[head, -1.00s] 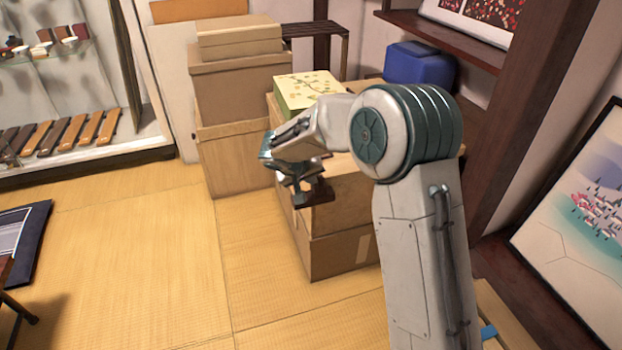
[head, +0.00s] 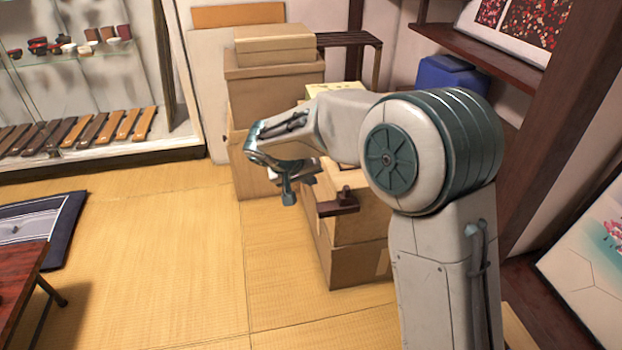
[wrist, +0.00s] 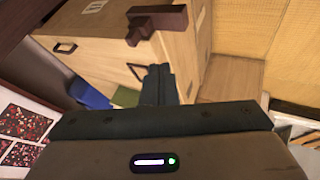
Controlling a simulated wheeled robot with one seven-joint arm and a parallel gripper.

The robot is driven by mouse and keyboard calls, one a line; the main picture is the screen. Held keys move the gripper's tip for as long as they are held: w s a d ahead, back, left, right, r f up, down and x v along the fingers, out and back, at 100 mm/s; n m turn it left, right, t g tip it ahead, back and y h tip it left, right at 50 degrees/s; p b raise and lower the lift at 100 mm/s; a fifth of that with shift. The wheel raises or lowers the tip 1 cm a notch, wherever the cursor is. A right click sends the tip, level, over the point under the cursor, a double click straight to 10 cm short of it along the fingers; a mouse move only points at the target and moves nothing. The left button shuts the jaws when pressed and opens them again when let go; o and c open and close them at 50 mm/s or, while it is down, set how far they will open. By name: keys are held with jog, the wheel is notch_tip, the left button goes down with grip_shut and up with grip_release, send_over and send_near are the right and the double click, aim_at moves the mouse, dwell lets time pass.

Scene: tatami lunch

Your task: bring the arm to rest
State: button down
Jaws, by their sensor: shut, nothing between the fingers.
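My arm reaches up from the lower right of the head view and bends over to the left. My gripper (head: 289,197) hangs at its end, pointing down, and is shut and empty. It is left of a dark brown wooden piece (head: 338,204) at the front edge of a cardboard box top, apart from it in the picture. In the wrist view the dark fingers (wrist: 158,84) are together, with the brown piece (wrist: 157,24) beyond them. My forearm hides part of the boxes.
Cardboard boxes (head: 350,262) stand stacked beside and behind my gripper. A blue container (head: 447,76) is at the back right. The tatami floor (head: 190,255) between is clear.

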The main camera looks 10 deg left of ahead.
jog(key=s+d+r+m+g+p, duration=0.1)
jog(key=s+d+r+p, duration=0.4)
jog(key=d+r+p, duration=0.4)
jog(key=s+d+r+g+p, duration=0.2)
jog(key=s+d+r+p, duration=0.35)
jog(key=r, duration=0.45)
jog(key=s+d+r+m+y+p, duration=0.1)
jog(key=s+d+r+y+p, duration=0.1)
jog(key=s+d+r+p, duration=0.2)
jog(key=s+d+r+m+y+p, duration=0.1)
jog(key=s+d+r+p, duration=0.4)
jog(key=s+r+p, duration=0.6)
jog(key=shift+s+d+r+g+y+p, duration=0.15)
jog(key=shift+s+r+g+y+p, duration=0.2)
jog(key=shift+s+p, duration=0.45)
jog(key=shift+s+f, duration=0.1)
jog(key=shift+s, duration=0.05)
